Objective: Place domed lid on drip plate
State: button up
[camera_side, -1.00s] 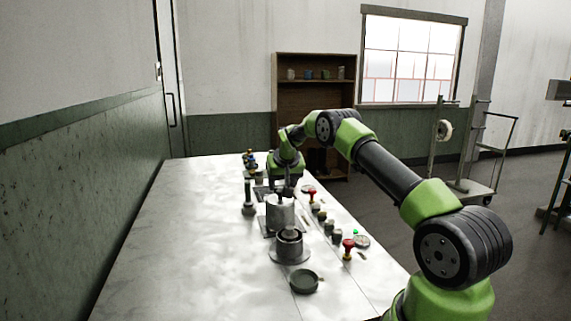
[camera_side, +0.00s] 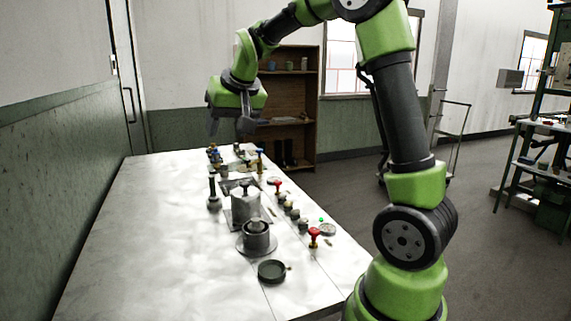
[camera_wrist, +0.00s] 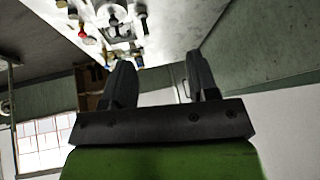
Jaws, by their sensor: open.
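A grey cylindrical vessel (camera_side: 245,207) stands upright near the middle of the table, with what looks like a domed lid with a knob (camera_side: 244,188) on top. Nearer the camera is a shorter dark pot (camera_side: 256,229) on a wide round base. A dark, shallow round dish (camera_side: 272,271) lies flat on the table in front; it may be the drip plate, but I cannot tell for sure. My gripper (camera_side: 229,124) is open and empty, high above the far end of the table, apart from all of these. Its two spread fingers show in the wrist view (camera_wrist: 160,80).
Red-topped stamp-like items (camera_side: 314,236) and several small jars (camera_side: 291,213) line the table's right side. A tall dark bottle-like item (camera_side: 213,192) stands left of the vessel. Small coloured items crowd the far end. The table's left half (camera_side: 130,240) is clear.

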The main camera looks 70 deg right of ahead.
jog(key=s+a+n+t+y, duration=0.1)
jog(key=s+a+n+y, duration=0.2)
jog(key=s+a, duration=1.3)
jog(key=s+y, duration=0.1)
jog(key=s, duration=0.3)
jog(key=shift+a, duration=0.3)
